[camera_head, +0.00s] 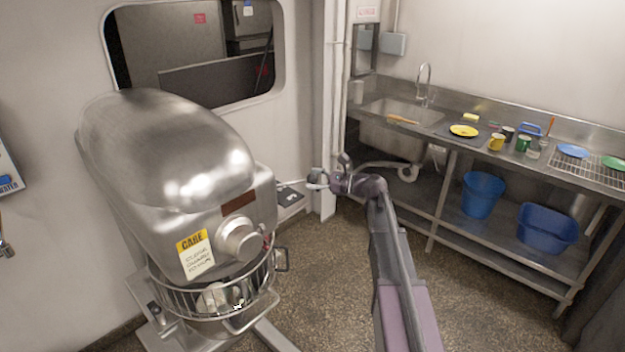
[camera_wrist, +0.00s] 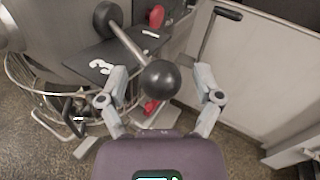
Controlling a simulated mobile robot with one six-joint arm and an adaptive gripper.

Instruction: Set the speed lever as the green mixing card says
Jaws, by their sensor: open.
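The speed lever shows in the wrist view as a metal rod with a black ball knob (camera_wrist: 162,80) and a black pivot end. It lies across a dark plate (camera_wrist: 122,52) with a white 3 and another white mark, hard to read. My gripper (camera_wrist: 160,73) is open, its fingers on either side of the knob with gaps. In the head view my gripper (camera_head: 318,180) is right of the steel mixer (camera_head: 165,150), near the dark plate (camera_head: 290,195). A card headed CAKE in yellow (camera_head: 196,256) hangs on the mixer front; its lines are too small to read. I see no green card.
Red knobs (camera_wrist: 156,15) sit close to the lever. The mixer's wire bowl guard (camera_wrist: 50,105) is to the left. A steel sink counter (camera_head: 480,130) with dishes and blue tubs (camera_head: 547,228) stands at the right. The floor (camera_head: 330,270) between is open.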

